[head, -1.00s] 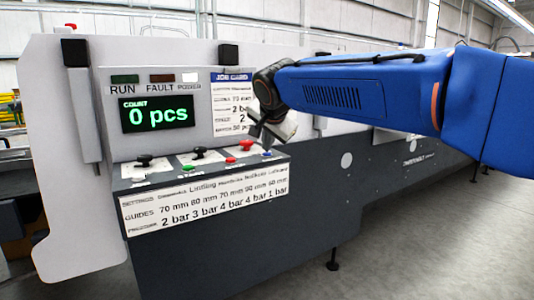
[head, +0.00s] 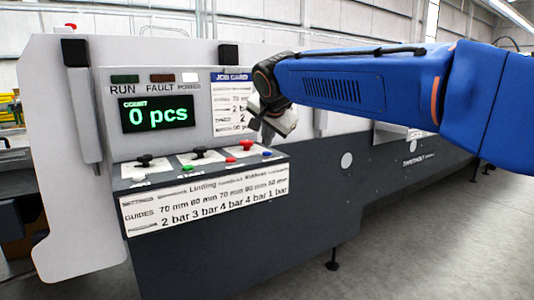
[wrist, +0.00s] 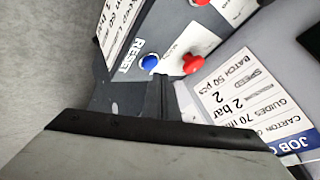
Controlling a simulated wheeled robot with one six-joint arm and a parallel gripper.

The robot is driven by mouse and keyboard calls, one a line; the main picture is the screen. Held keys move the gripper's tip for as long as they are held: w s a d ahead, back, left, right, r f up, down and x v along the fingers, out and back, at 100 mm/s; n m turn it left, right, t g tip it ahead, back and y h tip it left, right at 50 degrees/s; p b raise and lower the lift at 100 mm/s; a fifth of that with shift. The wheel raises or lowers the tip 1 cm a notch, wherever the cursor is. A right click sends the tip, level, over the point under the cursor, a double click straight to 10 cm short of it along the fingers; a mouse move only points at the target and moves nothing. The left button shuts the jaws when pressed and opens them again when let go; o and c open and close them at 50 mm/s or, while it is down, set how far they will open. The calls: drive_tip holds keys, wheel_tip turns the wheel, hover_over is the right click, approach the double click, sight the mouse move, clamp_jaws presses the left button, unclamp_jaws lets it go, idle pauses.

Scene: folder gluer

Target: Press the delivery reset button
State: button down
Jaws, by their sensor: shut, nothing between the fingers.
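The blue button (head: 267,154) sits at the right end of the sloped control panel, and in the wrist view the blue button (wrist: 149,62) has a RESET label beside it. My gripper (head: 265,139) is shut and empty, just above the blue button in the head view. In the wrist view my gripper's closed fingertips (wrist: 159,78) point between the blue button and the red knob. The blue button shows clear of the fingers; the exact gap cannot be told.
A red button (head: 246,145) stands left of the blue one, and a red knob (wrist: 192,64) shows close by in the wrist view. A green button (head: 187,168) and black knobs (head: 144,160) are further left. The display (head: 158,113) reads 0 pcs.

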sight(268, 154)
drive_tip(key=shift+r, duration=0.15)
drive_tip(key=shift+r, duration=2.35)
drive_tip(key=s+d+f+n+g, duration=0.1)
drive_tip(key=s+d+f, duration=0.35)
drive_tip(key=d, duration=0.25)
drive_tip(key=s+d+f+n+h, duration=0.1)
drive_tip(key=s+d+f, duration=0.3)
drive_tip(key=s+d, duration=0.3)
drive_tip(key=s+d+f+n+g, duration=0.1)
drive_tip(key=s+d+f, duration=0.4)
drive_tip(key=d, duration=0.3)
drive_tip(key=s+d+f+n+g, duration=0.1)
drive_tip(key=s+d+f, duration=0.4)
drive_tip(key=s+f, duration=0.5)
drive_tip(key=s+d+f+n+g, duration=0.1)
drive_tip(key=s+d+f+n, duration=0.2)
drive_tip(key=s+f, duration=0.8)
drive_tip(key=shift+s+d+h, duration=0.3)
drive_tip(key=shift+s+d, duration=0.2)
drive_tip(key=shift+d, duration=0.65)
drive_tip(key=shift+f, duration=0.1)
